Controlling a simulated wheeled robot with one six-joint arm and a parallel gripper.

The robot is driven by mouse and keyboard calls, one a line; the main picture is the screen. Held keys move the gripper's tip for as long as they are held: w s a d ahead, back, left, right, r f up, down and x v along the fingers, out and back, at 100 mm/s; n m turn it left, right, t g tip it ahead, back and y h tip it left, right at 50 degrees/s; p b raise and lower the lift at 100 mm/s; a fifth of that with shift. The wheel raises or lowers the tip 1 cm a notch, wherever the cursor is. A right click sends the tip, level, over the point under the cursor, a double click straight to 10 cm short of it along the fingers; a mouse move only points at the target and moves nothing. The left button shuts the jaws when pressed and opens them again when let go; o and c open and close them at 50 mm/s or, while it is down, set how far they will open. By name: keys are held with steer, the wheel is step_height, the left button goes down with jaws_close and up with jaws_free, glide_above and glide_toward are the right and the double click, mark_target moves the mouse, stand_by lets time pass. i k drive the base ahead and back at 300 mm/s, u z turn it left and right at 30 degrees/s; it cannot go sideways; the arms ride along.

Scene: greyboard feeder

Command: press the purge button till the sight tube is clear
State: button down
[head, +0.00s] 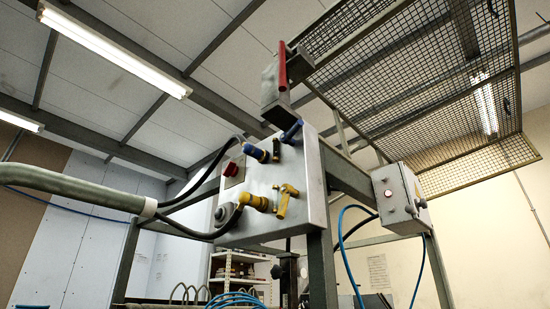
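A grey metal control box (262,205) hangs on the frame in the middle of the head view. A red round knob or button (230,168) is on its left part. Blue handles or fittings (256,154) and yellow ones (254,201) stick out of its face. A round grey fitting (224,212) sits at its lower left. A smaller grey box (401,197) at the right carries a small round light or button (388,193). I cannot tell which of these is the purge button. I cannot make out a sight tube. My gripper is not in view.
A red lever (282,66) stands above the control box. A mesh guard (425,90) overhangs the upper right. A thick greenish pipe (70,190) runs in from the left. Black and blue hoses (345,260) hang around the frame. Shelves (235,268) stand behind.

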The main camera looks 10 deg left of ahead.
mark_target(218, 213)
steer(key=k, duration=1)
steer(key=u, duration=2.2)
steer(key=i, duration=1.55)
steer(key=z, duration=1)
